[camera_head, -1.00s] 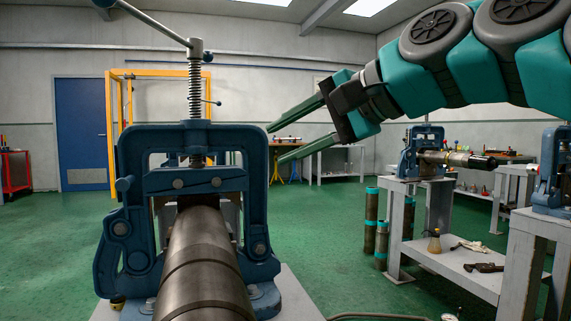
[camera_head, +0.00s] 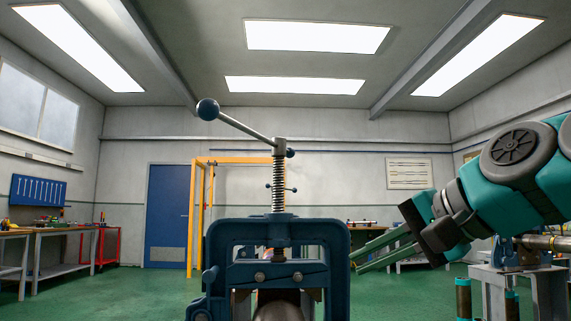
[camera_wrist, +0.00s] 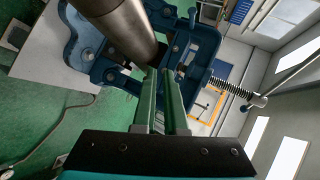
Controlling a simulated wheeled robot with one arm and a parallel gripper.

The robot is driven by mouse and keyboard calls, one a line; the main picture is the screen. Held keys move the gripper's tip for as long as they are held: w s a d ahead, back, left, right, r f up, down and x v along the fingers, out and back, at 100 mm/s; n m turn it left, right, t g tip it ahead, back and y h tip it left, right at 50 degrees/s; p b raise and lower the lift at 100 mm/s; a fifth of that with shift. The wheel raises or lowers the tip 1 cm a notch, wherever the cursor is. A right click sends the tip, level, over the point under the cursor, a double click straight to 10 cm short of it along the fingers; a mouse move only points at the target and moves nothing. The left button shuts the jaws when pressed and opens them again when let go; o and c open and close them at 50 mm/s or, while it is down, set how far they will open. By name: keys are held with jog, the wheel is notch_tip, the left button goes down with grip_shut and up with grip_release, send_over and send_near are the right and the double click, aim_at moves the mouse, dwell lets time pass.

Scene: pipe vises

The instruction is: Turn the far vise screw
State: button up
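A near blue vise (camera_head: 335,238) stands upright in the head view, with a vertical threaded screw (camera_head: 278,195) and a tilted bar handle (camera_head: 240,125) ending in a ball. A small crossbar handle (camera_head: 269,188) shows behind that screw, seemingly on a farther vise whose body is mostly hidden. A thick steel pipe (camera_wrist: 122,28) runs through the near vise. My gripper (camera_head: 355,264) is right of the vise, its two long green fingers apart and empty, pointing left. In the wrist view the fingers (camera_wrist: 160,72) overlap the pipe and vise frame; contact cannot be told.
A grey stand (camera_head: 540,290) with another blue vise and pipe is at the right. A yellow frame (camera_head: 191,215) and blue door (camera_head: 166,215) are at the back. Workbenches (camera_head: 40,235) line the left. Green floor between is open.

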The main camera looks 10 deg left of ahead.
aim_at(240, 127)
jog(key=a+r+n+y, duration=0.1)
jog(key=r+n, duration=0.1)
jog(key=w+a+r+n+g+y, duration=0.1)
jog(key=r+n, duration=0.2)
jog(key=a+r+n+y, duration=0.1)
jog(key=r+n+y, duration=0.1)
jog(key=r, duration=0.1)
jog(key=shift+w+a+r+n, duration=0.2)
jog(key=shift+w+a+n, duration=0.15)
jog(key=shift+a+n, duration=0.05)
grip_shut()
notch_tip(240, 127, up, 10)
jog(key=w+a+n+g+y, duration=0.15)
jog(key=n+g+y, duration=0.35)
jog(key=n, duration=0.9)
jog(key=shift+t+y, duration=0.4)
jog(key=shift+t, duration=0.3)
jog(key=p+x, duration=0.4)
jog(key=x, duration=1)
jog(key=shift+r, duration=0.1)
